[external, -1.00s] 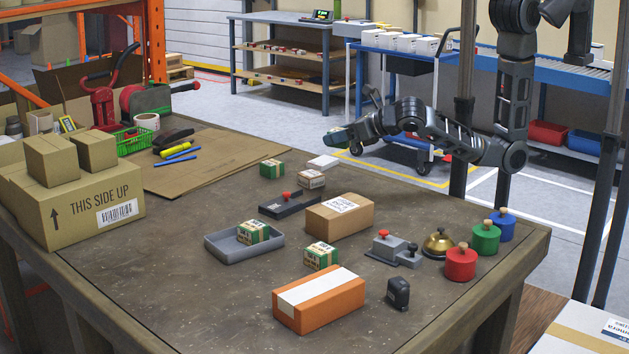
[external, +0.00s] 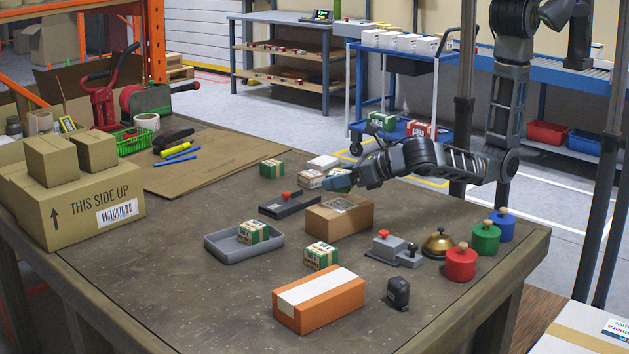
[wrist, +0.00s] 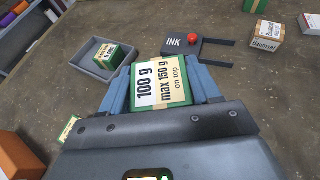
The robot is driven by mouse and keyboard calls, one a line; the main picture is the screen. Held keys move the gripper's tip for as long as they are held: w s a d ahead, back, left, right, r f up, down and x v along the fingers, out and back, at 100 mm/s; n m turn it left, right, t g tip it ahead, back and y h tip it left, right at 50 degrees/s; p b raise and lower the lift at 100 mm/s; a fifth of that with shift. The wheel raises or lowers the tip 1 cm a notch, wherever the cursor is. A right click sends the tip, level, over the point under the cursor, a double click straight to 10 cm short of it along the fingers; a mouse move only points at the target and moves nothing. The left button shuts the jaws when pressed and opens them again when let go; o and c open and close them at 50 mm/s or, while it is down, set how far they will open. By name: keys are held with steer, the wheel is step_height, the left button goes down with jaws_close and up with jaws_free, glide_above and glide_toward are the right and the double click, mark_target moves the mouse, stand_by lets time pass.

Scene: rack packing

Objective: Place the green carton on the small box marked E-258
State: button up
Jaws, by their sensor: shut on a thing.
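My gripper (wrist: 160,80) is shut on a green carton (wrist: 162,72) with a cream label reading "100 g max 150 g on top". In the external view my gripper (external: 340,182) is above the far side of a brown box (external: 332,222) with a white label; the held carton is mostly hidden there. A small box (external: 310,179) with a label stands just left of my gripper, and also shows at the upper right in the wrist view (wrist: 268,35). I cannot read E-258 on any box.
Other green cartons stand on the table (external: 272,168), in the grey tray (external: 215,246) and near the front (external: 321,257). A black ink pad (external: 290,205), orange box (external: 318,302), grey stamp block (external: 388,247) and brass bell (external: 438,243) are nearby. The table's front left is clear.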

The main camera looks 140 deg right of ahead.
mark_target(338, 205)
steer(key=shift+f, duration=2)
steer(key=o, duration=1.1)
steer(key=shift+f, duration=0.1)
steer(key=shift+a, duration=0.15)
steer(key=v, duration=1.2)
steer(key=shift+r, duration=0.2)
steer(key=shift+w, duration=0.1)
